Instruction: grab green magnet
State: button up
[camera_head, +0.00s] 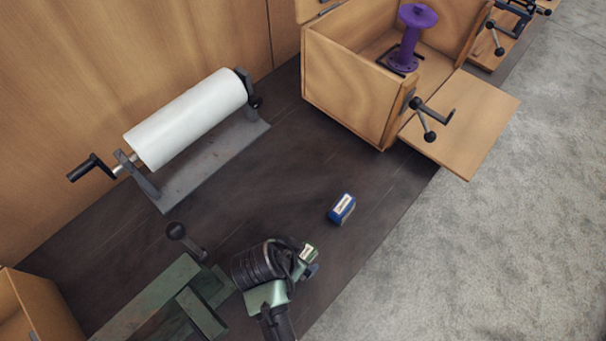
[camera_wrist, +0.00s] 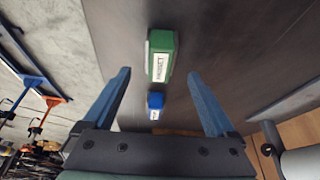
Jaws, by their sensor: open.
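The green magnet (camera_wrist: 162,62) is a green and white block with a "MAGNET" label, in the upper middle of the wrist view. In the head view it shows as a small green and white block (camera_head: 309,252) close beside the end of my arm. My gripper (camera_wrist: 159,74) is open, with one blue finger on each side of the magnet in the wrist view. No finger visibly touches it. In the head view my gripper (camera_head: 305,268) is partly hidden by my own wrist. How far the fingertips are from the magnet in depth is hard to tell.
A blue magnet-like block (camera_head: 341,209) lies on the dark bench beyond the green one. A white roll (camera_head: 188,117) on a cranked stand is at the back left. An open wooden box (camera_head: 345,88) holds a purple flanged pipe (camera_head: 410,40). The bench between is clear.

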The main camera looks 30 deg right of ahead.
aim_at(303, 255)
jog(key=shift+p+x, duration=0.45)
jog(key=shift+x, duration=1.9)
grip_shut()
